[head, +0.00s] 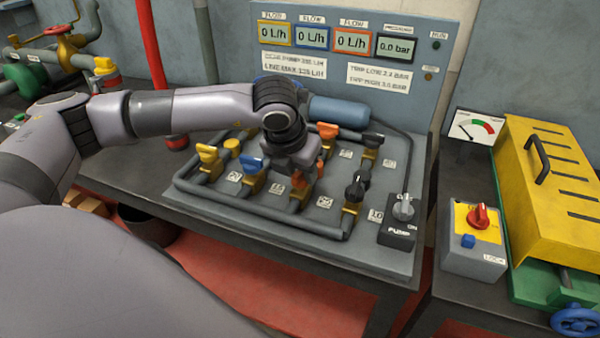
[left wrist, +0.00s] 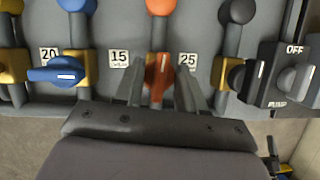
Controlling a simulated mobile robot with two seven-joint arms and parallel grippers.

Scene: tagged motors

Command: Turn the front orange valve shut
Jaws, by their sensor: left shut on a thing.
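The front orange valve has a brass body (head: 298,195) on the front row of the pipe panel, mostly covered by my left gripper (head: 304,176) in the head view. Its orange handle (left wrist: 158,76) shows clearly in the left wrist view, lined up with its pipe. The fingers of my left gripper (left wrist: 160,90) stand on both sides of the handle and are shut on it. Labels 15 and 25 lie on either side. My right gripper is not in view.
Beside it are a front blue valve (head: 252,166), turned across its pipe, and a black valve (head: 357,184). A back orange handle (head: 327,130) stands behind. The pump switch (head: 402,210) is to the right. The flow displays (head: 310,36) read 0 L/h.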

